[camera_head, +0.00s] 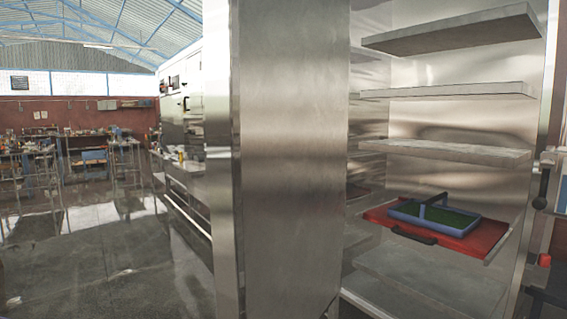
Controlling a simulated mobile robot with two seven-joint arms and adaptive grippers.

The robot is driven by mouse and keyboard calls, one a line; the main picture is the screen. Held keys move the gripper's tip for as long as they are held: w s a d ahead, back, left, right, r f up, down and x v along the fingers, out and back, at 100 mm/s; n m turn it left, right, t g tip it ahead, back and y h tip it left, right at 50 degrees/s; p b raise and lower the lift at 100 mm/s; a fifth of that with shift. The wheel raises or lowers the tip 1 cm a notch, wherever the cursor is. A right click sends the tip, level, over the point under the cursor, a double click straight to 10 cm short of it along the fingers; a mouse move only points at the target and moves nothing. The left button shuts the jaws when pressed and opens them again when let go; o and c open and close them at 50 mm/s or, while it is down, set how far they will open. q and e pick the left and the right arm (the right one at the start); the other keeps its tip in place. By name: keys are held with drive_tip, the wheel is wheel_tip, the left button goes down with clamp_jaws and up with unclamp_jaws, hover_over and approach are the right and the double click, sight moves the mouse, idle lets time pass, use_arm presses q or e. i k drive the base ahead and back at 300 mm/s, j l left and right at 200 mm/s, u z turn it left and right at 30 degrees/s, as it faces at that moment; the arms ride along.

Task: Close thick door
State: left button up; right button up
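The thick door (290,150) is a tall brushed-steel slab in the middle of the head view. It stands open, swung out toward me to the left of the cabinet opening. A narrower vertical steel face (222,170) shows along its left side. The steel cabinet (455,185) is open on the right, with its shelves exposed. Neither of my grippers shows in this view. No handle shows on the part of the door in view.
Several grey shelves (445,93) fill the cabinet. A red tray (480,243) holds a blue handled carrier (447,221) with green contents. Dark knobs or fittings (541,190) stand at the right edge. Open glossy floor (75,265) lies left, with cluttered workbenches (90,150) beyond.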

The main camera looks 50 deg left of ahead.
sight(278, 74)
drive_tip(key=j, duration=2.15)
drive_tip(key=k+j, duration=0.15)
drive_tip(key=j, duration=2)
